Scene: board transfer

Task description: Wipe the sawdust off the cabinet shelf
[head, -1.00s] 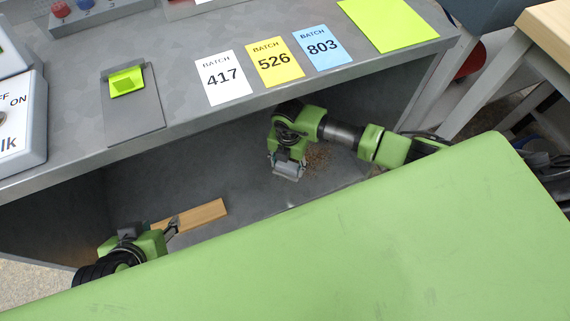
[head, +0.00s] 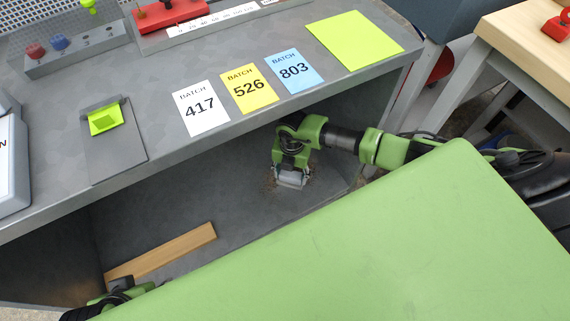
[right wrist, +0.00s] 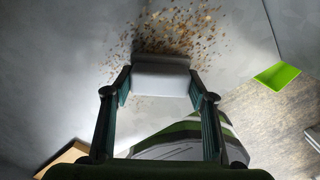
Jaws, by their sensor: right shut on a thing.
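The cabinet shelf (head: 190,222) is the grey floor of the open space under the worktop. Brown sawdust (right wrist: 175,30) lies scattered on it, just beyond the pale block in the right wrist view; a little also shows beside my right gripper in the head view (head: 269,184). My right gripper (head: 291,178) points down at the shelf and is shut on a pale grey block (right wrist: 161,80). The block hides what lies under it. My left gripper (head: 135,290) is low at the left, partly hidden by my green body; its fingers are unclear.
A wooden board (head: 170,250) lies on the shelf at the left, near my left gripper. The worktop edge overhangs the shelf, with batch cards (head: 249,89) and a clipboard-like plate (head: 118,140) on top. A wooden table (head: 530,45) stands at the right. The middle of the shelf is clear.

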